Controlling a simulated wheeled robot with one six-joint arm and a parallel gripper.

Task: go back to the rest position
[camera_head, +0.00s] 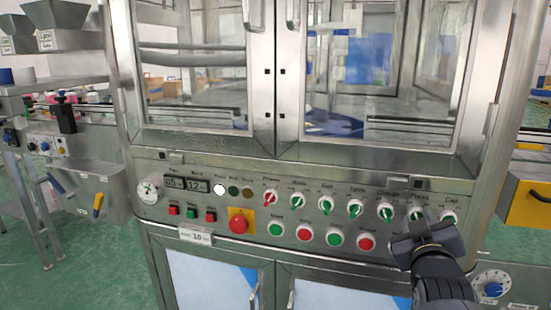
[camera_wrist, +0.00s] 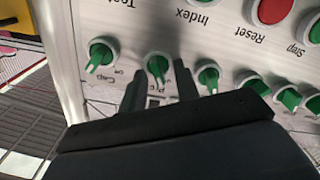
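My gripper (camera_head: 424,219) is at the right end of the machine's control panel (camera_head: 300,180), close in front of the row of rotary switches. In the wrist view, which shows the panel upside down, my gripper (camera_wrist: 159,72) is open, with its two dark fingers apart. A green rotary switch (camera_wrist: 158,66) shows between the fingertips, its label starting with P and partly hidden. I cannot tell whether the fingers touch it. The Cap switch (camera_wrist: 100,54) is beside it, to the left in the wrist view. Nothing is held.
Glass doors (camera_head: 375,70) rise above the panel. A red emergency stop (camera_head: 239,222) on a yellow plate sits left of several push buttons. A pressure gauge (camera_head: 148,191) is at the far left. A blue knob (camera_head: 493,289) is at lower right, near my arm.

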